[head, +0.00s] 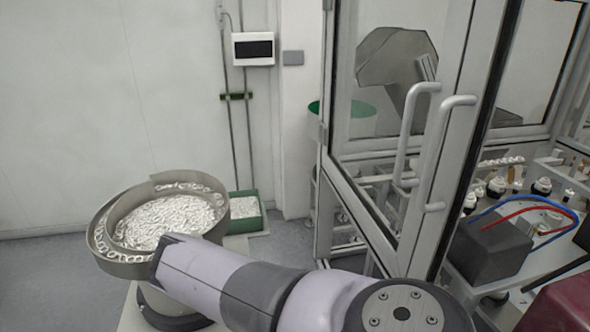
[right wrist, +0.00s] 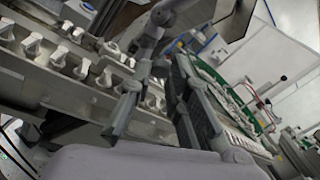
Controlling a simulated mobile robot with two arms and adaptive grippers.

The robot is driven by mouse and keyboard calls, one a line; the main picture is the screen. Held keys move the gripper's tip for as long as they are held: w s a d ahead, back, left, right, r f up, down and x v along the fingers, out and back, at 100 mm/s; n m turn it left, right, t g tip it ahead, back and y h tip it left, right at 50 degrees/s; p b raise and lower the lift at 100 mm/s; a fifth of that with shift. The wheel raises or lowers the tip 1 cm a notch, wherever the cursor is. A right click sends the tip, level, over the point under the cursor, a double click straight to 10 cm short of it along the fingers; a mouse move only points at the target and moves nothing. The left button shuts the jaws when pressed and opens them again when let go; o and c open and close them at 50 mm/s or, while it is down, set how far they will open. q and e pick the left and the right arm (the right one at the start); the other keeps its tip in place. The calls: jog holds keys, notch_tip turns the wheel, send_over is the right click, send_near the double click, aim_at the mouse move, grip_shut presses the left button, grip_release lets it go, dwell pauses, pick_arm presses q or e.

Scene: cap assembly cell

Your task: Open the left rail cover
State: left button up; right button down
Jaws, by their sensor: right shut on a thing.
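My right gripper (right wrist: 158,85) shows in the right wrist view, its grey fingers coming up from the lower middle. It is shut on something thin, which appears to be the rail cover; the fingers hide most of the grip. A metal rail (right wrist: 75,80) with several white caps in it runs slanting across the left of that view, beside the fingers. The caps along this stretch are exposed. The rail cover cannot be made out clearly in the head view. My left gripper is in neither view.
In the head view, a feeder bowl (head: 98,245) full of white parts stands at left, beside a green bin (head: 247,224). A glazed door with grey handles (head: 418,140) stands at right. A dark box (head: 492,248) with red and blue hoses is beyond it.

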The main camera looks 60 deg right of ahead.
dwell(0.3)
jog(key=shift+f, duration=0.1)
jog(key=c, duration=1.5)
grip_release()
jog(key=v, duration=0.7)
jog(key=shift+d, duration=0.2)
